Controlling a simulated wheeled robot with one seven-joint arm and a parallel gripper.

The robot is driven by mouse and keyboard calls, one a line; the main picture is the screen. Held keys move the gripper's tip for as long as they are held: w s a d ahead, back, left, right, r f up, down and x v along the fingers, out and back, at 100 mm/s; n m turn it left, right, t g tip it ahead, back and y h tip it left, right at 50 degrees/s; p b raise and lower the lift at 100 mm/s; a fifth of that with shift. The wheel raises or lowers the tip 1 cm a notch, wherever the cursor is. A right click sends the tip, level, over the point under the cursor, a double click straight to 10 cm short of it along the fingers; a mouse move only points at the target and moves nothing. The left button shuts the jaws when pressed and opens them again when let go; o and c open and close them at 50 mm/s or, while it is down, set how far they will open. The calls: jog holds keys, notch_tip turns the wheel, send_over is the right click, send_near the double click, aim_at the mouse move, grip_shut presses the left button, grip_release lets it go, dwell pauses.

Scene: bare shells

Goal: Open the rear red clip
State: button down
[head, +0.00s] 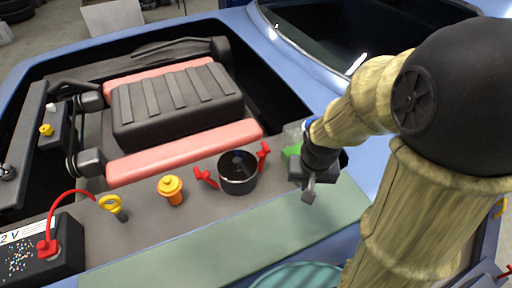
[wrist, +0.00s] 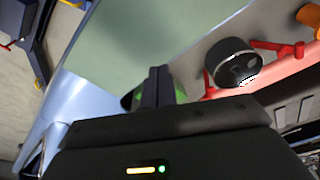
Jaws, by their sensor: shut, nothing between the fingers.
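A round black canister (head: 238,176) with a shiny rim stands on the grey ledge, and it also shows in the wrist view (wrist: 232,64). A red clip (head: 206,179) sticks out from its left side; this clip shows in the wrist view (wrist: 282,47) on the canister's right. A second red clip (head: 263,156) stands at its right side, farther back in the head view; it is partly hidden in the wrist view (wrist: 211,93). My gripper (head: 309,193) is shut and empty, right of the canister and apart from both clips. Its fingers show in the wrist view (wrist: 159,76).
A green object (head: 291,152) lies just behind my gripper. An orange cap (head: 171,189), a yellow ring handle (head: 111,204) and a black battery (head: 42,255) are to the left. A black ribbed engine cover (head: 177,103) lies behind. A pale green strip (head: 225,238) in front is clear.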

jog(key=w+a+f+m+g+h, duration=0.2)
jog(key=w+a+f+m, duration=0.2)
jog(key=w, duration=0.4)
jog(key=m+t+h+p, duration=0.2)
jog(key=m+t+h, duration=0.1)
jog(key=m+h, duration=0.4)
send_near(263, 148)
jog(key=s+h, duration=0.1)
jog(key=s, duration=0.4)
jog(key=a+m+t+h, duration=0.1)
jog(key=a+t+h, duration=0.1)
jog(key=a, duration=0.5)
jog(key=shift+w+a+r, duration=0.2)
jog(key=shift+w+r, duration=0.15)
jog(key=shift+w, duration=0.05)
jog(key=p+x, duration=0.2)
jog(key=x, duration=0.4)
jog(key=p+x, duration=0.3)
jog(key=x, duration=0.4)
jog(key=shift+w+d+r, duration=0.15)
jog(key=shift+w+d, duration=0.05)
jog(key=shift+d, duration=0.05)
jog(key=shift+w+d+f, duration=0.1)
jog(key=shift+d+f, duration=0.1)
jog(key=shift+f, duration=0.05)
jog(key=shift+a, duration=0.1)
